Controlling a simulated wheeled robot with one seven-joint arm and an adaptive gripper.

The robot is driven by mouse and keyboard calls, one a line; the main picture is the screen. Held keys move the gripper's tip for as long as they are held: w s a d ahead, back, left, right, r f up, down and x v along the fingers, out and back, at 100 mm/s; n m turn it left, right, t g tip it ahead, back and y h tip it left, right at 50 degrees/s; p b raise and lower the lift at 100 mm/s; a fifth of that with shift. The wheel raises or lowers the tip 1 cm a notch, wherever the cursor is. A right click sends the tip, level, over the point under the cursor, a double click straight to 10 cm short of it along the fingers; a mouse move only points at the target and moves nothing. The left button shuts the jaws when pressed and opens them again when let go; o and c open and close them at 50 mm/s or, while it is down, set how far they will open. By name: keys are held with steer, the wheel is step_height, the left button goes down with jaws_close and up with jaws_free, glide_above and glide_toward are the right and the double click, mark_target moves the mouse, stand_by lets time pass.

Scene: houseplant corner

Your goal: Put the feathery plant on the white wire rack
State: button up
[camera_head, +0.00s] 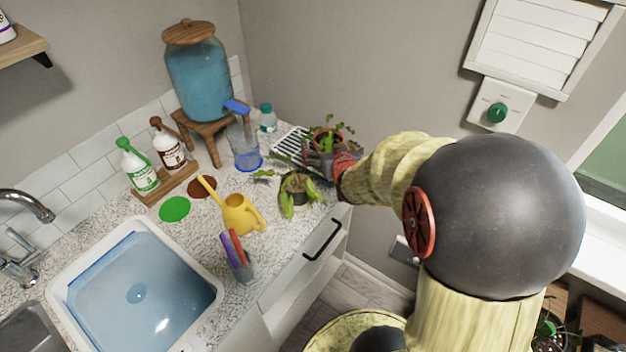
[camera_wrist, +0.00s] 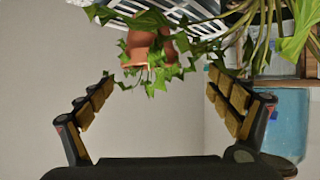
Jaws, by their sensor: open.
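A small-leaved green plant (camera_head: 328,122) in a terracotta pot stands at the white wire rack (camera_head: 290,142), at the counter's far right corner. Its leaves are small and lobed; whether this is the feathery plant I cannot tell for sure. My gripper (camera_head: 322,162) is in front of this pot, partly covering it and the rack. In the wrist view, which looks upside down, the terracotta pot (camera_wrist: 141,44) and the rack's white bars (camera_wrist: 190,10) lie beyond my open fingers (camera_wrist: 160,110). Nothing is between the fingers; the pot appears clear of them.
A drooping broad-leaved plant (camera_head: 297,188) stands just left of my gripper. A blue pitcher (camera_head: 244,148), small bottle (camera_head: 267,118) and water dispenser (camera_head: 198,75) are behind. A yellow watering can (camera_head: 240,212) and tool cup (camera_head: 240,262) stand nearer. Another plant (camera_head: 545,335) is low at right.

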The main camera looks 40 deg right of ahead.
steer(key=s+a+r+n+g+y, duration=0.15)
steer(key=s+a+r, duration=0.25)
steer(key=a, duration=0.4)
steer(key=s+a+r+n+g+y, duration=0.15)
steer(key=s+a+r, duration=0.25)
steer(key=a, duration=0.4)
steer(key=s+a+r+n+g+y, duration=0.1)
steer(key=s+a, duration=0.3)
steer(key=s, duration=0.3)
steer(key=s+a+r+g+y, duration=0.1)
steer(key=s+a+g, duration=0.1)
steer(key=s+a, duration=0.3)
steer(key=s, duration=0.3)
steer(key=shift+a+r+n, duration=0.3)
steer(key=shift+n, duration=0.1)
steer(key=shift+a, duration=0.1)
